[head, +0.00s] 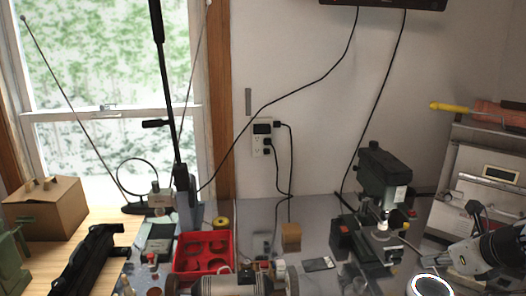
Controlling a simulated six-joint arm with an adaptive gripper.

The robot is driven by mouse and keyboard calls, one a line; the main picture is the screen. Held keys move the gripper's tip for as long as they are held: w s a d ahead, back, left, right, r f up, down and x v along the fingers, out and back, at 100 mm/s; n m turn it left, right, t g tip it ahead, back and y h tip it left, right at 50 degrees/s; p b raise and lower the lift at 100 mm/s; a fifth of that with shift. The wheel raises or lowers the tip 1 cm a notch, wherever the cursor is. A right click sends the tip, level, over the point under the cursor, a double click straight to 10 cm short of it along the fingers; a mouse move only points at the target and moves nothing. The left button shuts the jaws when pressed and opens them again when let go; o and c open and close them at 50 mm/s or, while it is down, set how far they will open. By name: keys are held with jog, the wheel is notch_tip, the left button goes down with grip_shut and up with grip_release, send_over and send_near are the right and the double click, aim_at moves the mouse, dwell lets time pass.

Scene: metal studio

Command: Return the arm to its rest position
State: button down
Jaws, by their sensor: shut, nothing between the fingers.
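Parts of what looks like my own arm show at the lower right edge: grey and dark links, and a joint with a bright white ring at the bottom edge. The arm stands in front of the metal machine (488,178) on the right. The arm's lower parts are cut off by the frame.
A drill press (383,178) stands left of the arm. A red tray (205,240) and a motor-like cylinder (228,285) are at the bottom middle. A cardboard box (45,208) is at the left. The dark phone-like slab (319,264) lies on the bench.

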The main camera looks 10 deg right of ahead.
jog(key=s+a+f+n+g, duration=0.4)
jog(key=s+a+n, duration=0.65)
jog(key=n, duration=0.55)
jog(key=s+a+r+n, duration=0.2)
jog(key=s+a+n, duration=0.4)
jog(key=a+n, duration=0.2)
jog(key=s+a+r+n+t+h, duration=0.1)
jog(key=s+a+r+n, duration=0.2)
jog(key=s+a+n, duration=0.4)
jog(key=shift+a+r+n, duration=0.15)
jog(key=shift+a+n, duration=1.15)
jog(key=shift+a, duration=0.05)
